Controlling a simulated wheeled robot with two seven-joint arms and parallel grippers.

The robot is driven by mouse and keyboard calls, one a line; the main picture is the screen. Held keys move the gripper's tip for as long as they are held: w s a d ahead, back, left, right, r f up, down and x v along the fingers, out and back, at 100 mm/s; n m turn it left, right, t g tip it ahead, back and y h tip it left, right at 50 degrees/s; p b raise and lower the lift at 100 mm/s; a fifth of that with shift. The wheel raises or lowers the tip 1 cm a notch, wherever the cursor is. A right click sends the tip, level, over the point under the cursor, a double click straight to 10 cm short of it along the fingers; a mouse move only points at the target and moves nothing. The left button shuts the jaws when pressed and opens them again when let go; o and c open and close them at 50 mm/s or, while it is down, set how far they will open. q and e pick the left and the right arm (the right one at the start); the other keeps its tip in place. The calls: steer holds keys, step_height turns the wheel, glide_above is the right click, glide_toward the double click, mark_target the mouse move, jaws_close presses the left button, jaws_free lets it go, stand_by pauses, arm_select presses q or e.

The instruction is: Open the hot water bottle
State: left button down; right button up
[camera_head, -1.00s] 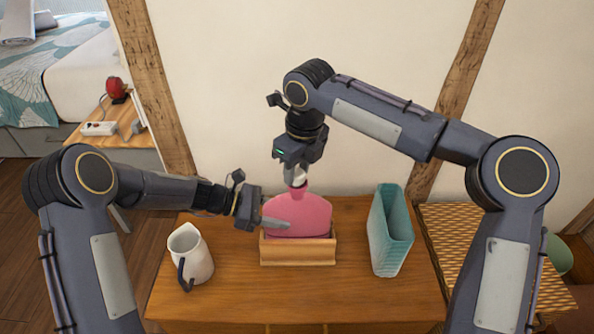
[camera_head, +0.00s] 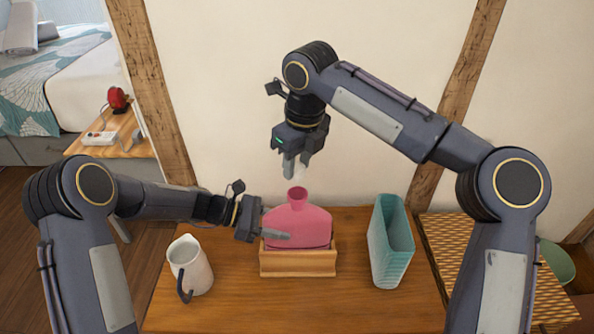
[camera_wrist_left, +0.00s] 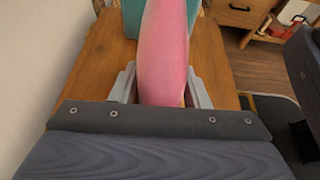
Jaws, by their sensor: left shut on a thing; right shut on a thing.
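The pink hot water bottle (camera_head: 310,226) stands upright in a small wooden holder (camera_head: 298,264) on the table. Its neck opening at the top is uncovered. My left gripper (camera_head: 277,236) is shut on the bottle's body from the left side. In the left wrist view the bottle (camera_wrist_left: 163,50) lies between the two grey fingers. My right gripper (camera_head: 294,168) is above the neck, pointing down, shut on a small whitish stopper (camera_head: 300,172). The stopper is clear of the neck and partly hidden by the fingers.
A white pitcher with a dark handle (camera_head: 192,262) stands left of the holder on the wooden table (camera_head: 340,310). A tall teal container (camera_head: 390,245) stands to the right. The wall (camera_head: 230,110) is behind. A woven surface (camera_head: 450,250) lies beyond the table's right edge.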

arm_select(q)
steer(key=c, duration=0.7)
jaws_free()
